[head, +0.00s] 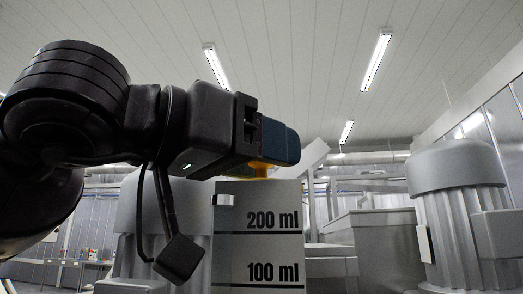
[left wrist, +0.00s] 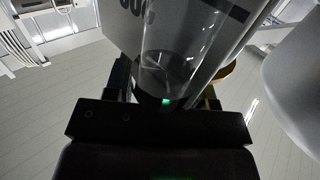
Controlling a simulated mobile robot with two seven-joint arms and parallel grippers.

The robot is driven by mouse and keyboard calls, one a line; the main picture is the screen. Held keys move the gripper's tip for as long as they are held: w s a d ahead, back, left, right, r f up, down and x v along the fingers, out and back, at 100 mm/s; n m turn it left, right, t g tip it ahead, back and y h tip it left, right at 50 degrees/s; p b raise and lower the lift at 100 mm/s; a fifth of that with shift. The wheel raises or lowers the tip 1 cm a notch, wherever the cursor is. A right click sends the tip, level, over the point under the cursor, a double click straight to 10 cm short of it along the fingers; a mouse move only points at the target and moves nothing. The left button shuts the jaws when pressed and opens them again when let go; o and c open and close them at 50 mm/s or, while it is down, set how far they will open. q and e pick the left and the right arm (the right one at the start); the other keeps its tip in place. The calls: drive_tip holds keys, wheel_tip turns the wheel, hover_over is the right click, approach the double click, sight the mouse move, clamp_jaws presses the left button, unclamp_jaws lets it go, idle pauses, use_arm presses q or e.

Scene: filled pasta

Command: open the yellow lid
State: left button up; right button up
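The yellow lid (head: 260,171) shows as a small strip on top of the grey container (head: 257,245) marked 200 ml and 100 ml; most of it is hidden behind my left gripper. My left gripper (head: 285,142) is just above it at the container's top. In the left wrist view the fingers of my left gripper (left wrist: 167,88) stand apart, with a clear cylinder (left wrist: 182,55) showing between them. A yellow-brown piece (left wrist: 228,71) shows just past the right finger, perhaps part of the lid. Contact with the lid cannot be told. My right gripper is out of view.
A large grey ribbed cylinder (head: 455,200) stands on the right, and grey box-like equipment (head: 375,240) stands between it and the container. Another grey rounded housing (head: 150,215) is behind my left arm. Open room shows above the container.

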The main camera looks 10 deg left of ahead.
use_arm(q)
clamp_jaws()
drive_tip(key=shift+r+n+p, duration=0.3)
drive_tip(key=shift+r+p, duration=0.05)
drive_tip(key=shift+p, duration=0.15)
drive_tip(key=w+r+n+g+y+p, duration=0.1)
drive_tip(key=p, duration=0.1)
drive_tip(key=w+n+g+y+p, duration=0.1)
drive_tip(key=g+p, duration=0.1)
drive_tip(key=shift+r, duration=0.35)
drive_tip(key=shift+w+r+n+g+p, duration=0.1)
drive_tip(key=shift+w+n+g+p, duration=0.15)
drive_tip(key=shift+n+p, duration=0.3)
drive_tip(key=shift+w+g+y+p, duration=0.15)
drive_tip(key=shift+g+y+p, duration=0.15)
drive_tip(key=shift+g+p, duration=0.05)
drive_tip(key=shift+w+n, duration=0.1)
drive_tip(key=shift+n, duration=0.15)
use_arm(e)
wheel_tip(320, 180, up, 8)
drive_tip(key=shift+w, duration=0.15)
